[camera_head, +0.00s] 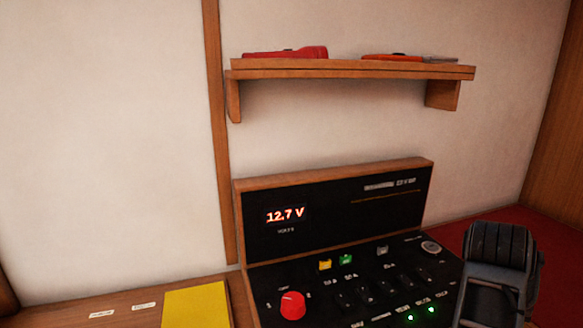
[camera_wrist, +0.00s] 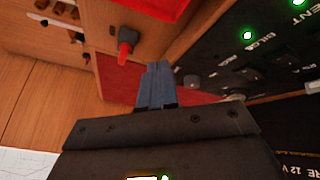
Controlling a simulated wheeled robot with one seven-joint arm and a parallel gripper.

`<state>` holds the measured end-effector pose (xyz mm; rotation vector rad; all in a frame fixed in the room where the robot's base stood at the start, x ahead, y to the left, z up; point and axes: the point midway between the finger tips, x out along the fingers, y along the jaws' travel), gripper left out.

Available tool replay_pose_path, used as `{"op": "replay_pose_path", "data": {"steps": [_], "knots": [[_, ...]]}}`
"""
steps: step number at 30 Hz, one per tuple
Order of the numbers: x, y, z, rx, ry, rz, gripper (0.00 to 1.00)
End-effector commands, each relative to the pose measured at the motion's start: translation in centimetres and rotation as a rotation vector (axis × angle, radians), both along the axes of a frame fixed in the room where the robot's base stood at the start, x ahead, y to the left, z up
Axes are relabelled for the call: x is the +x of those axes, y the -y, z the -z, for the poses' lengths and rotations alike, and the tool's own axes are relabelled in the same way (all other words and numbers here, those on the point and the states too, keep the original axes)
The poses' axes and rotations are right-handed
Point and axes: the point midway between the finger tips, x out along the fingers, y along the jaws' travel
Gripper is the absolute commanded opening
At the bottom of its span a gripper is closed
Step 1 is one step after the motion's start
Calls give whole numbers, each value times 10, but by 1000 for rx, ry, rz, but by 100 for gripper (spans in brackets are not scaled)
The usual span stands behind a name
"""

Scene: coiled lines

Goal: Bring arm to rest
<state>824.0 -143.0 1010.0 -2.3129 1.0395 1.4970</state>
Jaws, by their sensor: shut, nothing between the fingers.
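My arm's end shows at the lower right of the head view, in front of the right end of a black control panel (camera_head: 335,222); the fingertips are hidden there. In the wrist view my gripper (camera_wrist: 158,68) is shut, its two blue-grey fingers together with nothing between them. The fingers point past the edge of the panel, which shows at the right of the wrist view. I cannot tell how far they are from it.
The panel has a red knob (camera_head: 293,305), switches and a lit 12.7 V display (camera_head: 286,215). A wooden shelf (camera_head: 350,70) above holds a red flashlight (camera_head: 286,53) and an orange-handled tool (camera_head: 408,57). A yellow item (camera_head: 196,306) lies left of the panel. A red-handled part (camera_wrist: 125,48) shows beyond my fingers.

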Motion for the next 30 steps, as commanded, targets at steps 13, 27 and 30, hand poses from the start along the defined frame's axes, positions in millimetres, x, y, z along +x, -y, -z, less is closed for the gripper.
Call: {"op": "replay_pose_path", "data": {"steps": [13, 27, 30], "knots": [[-44, 85, 13, -485, 194, -310, 0], [-142, 39, 56, -595, 369, -734, 0], [-173, 18, 64, -565, 413, -804, 0]]}}
